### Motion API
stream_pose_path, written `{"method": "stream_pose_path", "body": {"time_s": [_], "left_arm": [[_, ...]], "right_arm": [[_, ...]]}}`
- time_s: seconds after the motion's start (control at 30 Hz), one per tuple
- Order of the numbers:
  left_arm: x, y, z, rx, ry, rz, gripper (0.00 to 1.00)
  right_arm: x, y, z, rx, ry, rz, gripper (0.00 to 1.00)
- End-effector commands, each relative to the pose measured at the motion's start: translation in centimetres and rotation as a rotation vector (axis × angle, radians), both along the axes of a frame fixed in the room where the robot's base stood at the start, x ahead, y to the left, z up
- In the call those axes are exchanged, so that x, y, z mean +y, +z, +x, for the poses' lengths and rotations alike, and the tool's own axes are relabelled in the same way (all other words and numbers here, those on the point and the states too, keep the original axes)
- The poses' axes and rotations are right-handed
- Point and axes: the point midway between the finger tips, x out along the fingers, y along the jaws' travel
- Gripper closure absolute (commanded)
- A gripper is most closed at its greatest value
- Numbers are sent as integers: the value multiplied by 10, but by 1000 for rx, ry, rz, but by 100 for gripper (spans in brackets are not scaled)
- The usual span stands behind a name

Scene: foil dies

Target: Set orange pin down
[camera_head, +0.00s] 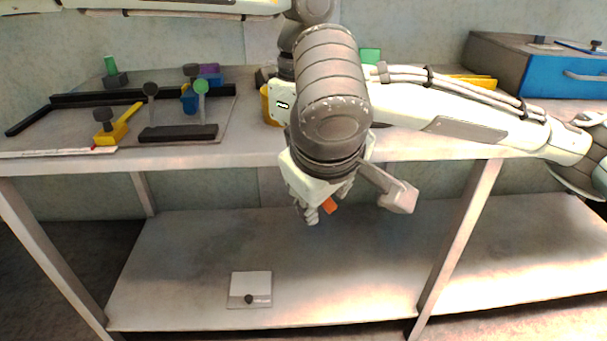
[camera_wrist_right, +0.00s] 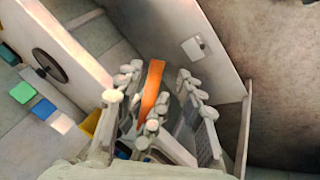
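The orange pin (camera_head: 329,206) shows as a small patch between the fingers of my right gripper (camera_head: 325,208) in the head view. In the right wrist view the orange pin (camera_wrist_right: 152,92) is a long bar between the jointed grey fingers of the right gripper (camera_wrist_right: 160,98). The gripper is closed around it and holds it in the air, in front of the upper table edge and above the lower shelf. Fingers hide part of the pin. Part of my left arm crosses the top left of the head view; its gripper is out of view.
The upper table (camera_head: 255,148) carries dark bars, a yellow block (camera_head: 110,132), a green-topped pin (camera_head: 201,88) and a blue box (camera_head: 560,75) at right. The lower shelf (camera_head: 180,265) is mostly clear, with a pale plate with a dark knob (camera_head: 250,284) near its front.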

Motion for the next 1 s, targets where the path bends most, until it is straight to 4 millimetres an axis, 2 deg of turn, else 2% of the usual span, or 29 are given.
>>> {"method": "stream_pose_path", "body": {"time_s": [0.03, 0.3, 0.57, 0.67, 0.77, 1.0], "left_arm": [[0, 0, 0, 0, 0, 0, 100], [0, 0, 0, 1, 0, 1, 100], [0, 0, 0, 1, 0, 1, 100], [0, 0, 0, 1, 0, 1, 100], [0, 0, 0, 1, 0, 1, 100], [0, 0, 0, 1, 0, 1, 100]], "right_arm": [[1, 11, -4, -8, 3, -1, 62], [6, 59, -33, -9, 3, 0, 62], [9, 84, -51, -2, 3, 0, 62], [15, 81, -52, 15, 16, 19, 62], [31, 67, -50, 56, 51, 78, 62], [97, 11, -34, 192, 159, 378, 62]]}}
